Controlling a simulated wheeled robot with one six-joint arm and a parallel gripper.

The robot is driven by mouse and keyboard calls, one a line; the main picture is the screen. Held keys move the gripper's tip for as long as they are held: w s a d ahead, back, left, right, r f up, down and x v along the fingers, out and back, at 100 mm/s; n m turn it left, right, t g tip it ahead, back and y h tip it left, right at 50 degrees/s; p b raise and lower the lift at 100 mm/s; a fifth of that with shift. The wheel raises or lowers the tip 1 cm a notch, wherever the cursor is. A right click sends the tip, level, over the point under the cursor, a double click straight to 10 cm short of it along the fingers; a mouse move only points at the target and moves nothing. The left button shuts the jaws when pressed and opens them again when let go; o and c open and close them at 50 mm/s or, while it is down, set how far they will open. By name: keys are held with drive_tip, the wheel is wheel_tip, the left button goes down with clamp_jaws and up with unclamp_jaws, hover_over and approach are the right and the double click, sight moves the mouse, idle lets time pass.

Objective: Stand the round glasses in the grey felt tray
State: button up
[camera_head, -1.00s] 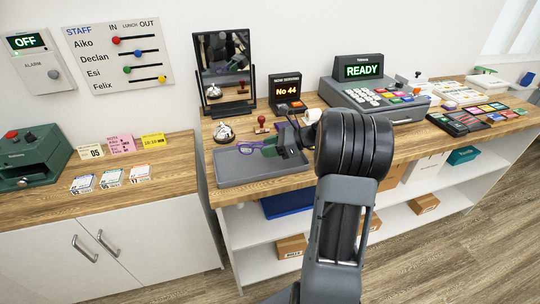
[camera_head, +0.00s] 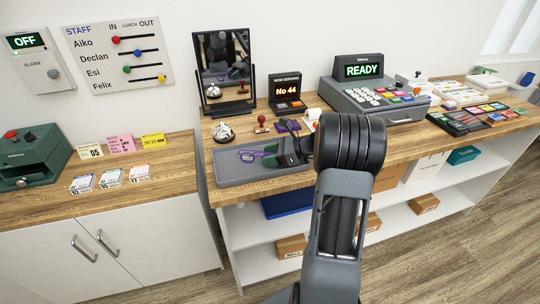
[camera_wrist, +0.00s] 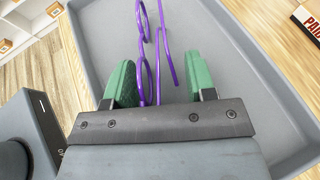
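The purple round glasses (camera_head: 247,156) are in the grey felt tray (camera_head: 228,175), near its middle. In the wrist view the glasses (camera_wrist: 166,60) show as thin rims and temples seen nearly edge-on; whether they stand fully upright is unclear. The tray floor (camera_wrist: 235,60) lies below them. My gripper (camera_wrist: 160,66) has its two green fingers apart, with the near part of the glasses between them and gaps showing on both sides. In the head view my gripper (camera_head: 271,159) is low over the tray's right half, and my wrist hides part of it.
Behind the tray stand a bell (camera_head: 222,133), a red-handled stamp (camera_head: 262,125), a purple item (camera_head: 289,126), a mirror (camera_head: 226,75) and a small number display (camera_head: 287,92). A till (camera_head: 375,100) stands to the right. The tray's left part is clear.

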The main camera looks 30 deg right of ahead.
drive_tip(key=shift+o, duration=0.7)
drive_tip(key=shift+r, duration=0.3)
drive_tip(key=v, duration=1.1)
drive_tip(key=shift+s+d, duration=0.1)
drive_tip(key=s+a+n+g+h, duration=0.1)
drive_tip(key=a+n, duration=0.1)
drive_tip(key=a, duration=0.2)
drive_tip(key=s+a+n+g+h, duration=0.1)
drive_tip(key=a+n+g, duration=0.1)
drive_tip(key=a+n, duration=0.1)
drive_tip(key=s+a+n+g+h, duration=0.1)
drive_tip(key=a+n+g, duration=0.1)
drive_tip(key=a, duration=0.4)
drive_tip(key=shift+s+n, duration=0.15)
drive_tip(key=shift+n, duration=0.35)
drive_tip(key=s+a+f+n+h, duration=0.2)
drive_tip(key=s+a+n+h, duration=0.6)
drive_tip(key=n, duration=0.8)
drive_tip(key=s+a, duration=0.1)
drive_tip(key=s, duration=0.1)
drive_tip(key=shift+s+a+n+t, duration=0.2)
drive_tip(key=shift+s+n+t, duration=0.1)
drive_tip(key=shift+s+n, duration=0.1)
